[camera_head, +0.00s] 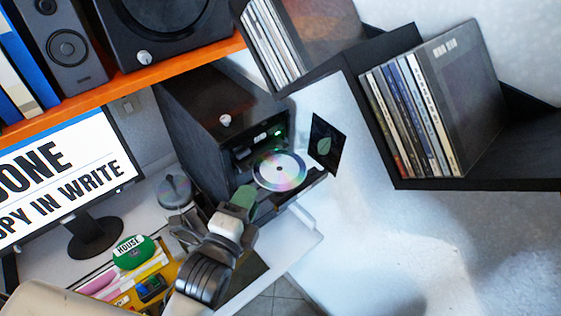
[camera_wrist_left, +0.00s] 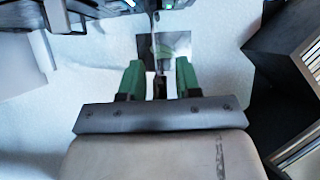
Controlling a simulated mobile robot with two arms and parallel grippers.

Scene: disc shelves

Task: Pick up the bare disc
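The bare disc (camera_head: 280,171) is shiny and rainbow-tinted. It lies on the pulled-out tray of a black computer tower (camera_head: 215,125) in the head view. My left gripper (camera_head: 243,196) is just below and left of the disc, its green fingertip close to the tray's front edge. Whether it touches is hard to tell. In the left wrist view the two green fingers of my left gripper (camera_wrist_left: 160,80) stand apart. A thin dark strip shows between them, and I cannot tell what it is. My right gripper is not in view.
Black shelves with cased discs (camera_head: 412,118) hang at the right. A monitor (camera_head: 65,170) and a yellow tray of stationery (camera_head: 125,287) stand on the desk. The white wall area lower right is clear.

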